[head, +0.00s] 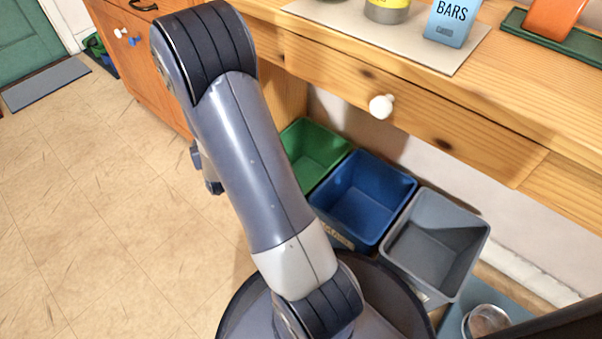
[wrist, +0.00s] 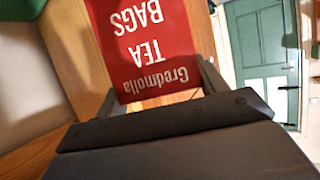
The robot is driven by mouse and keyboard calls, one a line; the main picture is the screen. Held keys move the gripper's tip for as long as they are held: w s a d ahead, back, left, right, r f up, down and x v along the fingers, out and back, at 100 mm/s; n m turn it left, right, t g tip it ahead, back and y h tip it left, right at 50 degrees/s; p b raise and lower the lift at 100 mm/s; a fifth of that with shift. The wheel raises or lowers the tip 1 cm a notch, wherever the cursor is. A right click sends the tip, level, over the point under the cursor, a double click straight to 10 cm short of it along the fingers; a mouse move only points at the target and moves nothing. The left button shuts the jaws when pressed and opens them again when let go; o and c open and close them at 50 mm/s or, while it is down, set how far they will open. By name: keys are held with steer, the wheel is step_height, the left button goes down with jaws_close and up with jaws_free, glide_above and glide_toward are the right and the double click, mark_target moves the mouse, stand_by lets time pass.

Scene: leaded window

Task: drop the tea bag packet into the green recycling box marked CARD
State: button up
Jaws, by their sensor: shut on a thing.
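The red tea bag packet (wrist: 150,45), lettered "Gredmolla TEA BAGS" upside down, shows in the wrist view. My gripper (wrist: 160,88) is shut on it, one finger at each side. In the head view the packet and my gripper's fingers are hidden behind my arm. The green box (head: 318,150) stands on the floor below the counter, at the left end of a row of boxes. Its left part is hidden by my arm. Its inside looks empty where it shows. No CARD marking is visible on it from here.
A blue box (head: 362,195) and a grey box (head: 437,245) stand to the right of the green one. The wooden counter with a white-knobbed drawer (head: 400,105) overhangs behind them. A metal bowl (head: 486,320) sits at lower right. The tiled floor (head: 110,200) at left is clear.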

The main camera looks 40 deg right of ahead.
steer(key=s+d+f+m+g+h+p, duration=0.1)
steer(key=s+d+f+m+g+h, duration=0.2)
steer(key=d, duration=0.7)
steer(key=s+d+f+m+g+h+p, duration=0.1)
steer(key=d+f+m+g+h, duration=0.25)
steer(key=d, duration=0.65)
steer(key=s+d+f+m+g+h+p, duration=0.1)
steer(key=s+d+f+m+g+h, duration=0.3)
steer(key=d, duration=0.6)
steer(key=shift+m+y, duration=0.65)
steer(key=shift+y, duration=0.3)
steer(key=f+b, duration=0.1)
steer(key=w+f+b, duration=0.1)
steer(key=b, duration=0.1)
steer(key=w+f+b, duration=0.1)
steer(key=f+b, duration=0.1)
steer(key=shift+d, duration=0.1)
steer(key=o, duration=1)
steer(key=p+v, duration=0.4)
steer(key=v, duration=0.7)
steer(key=shift+s+d, duration=0.1)
steer(key=shift+s, duration=0.05)
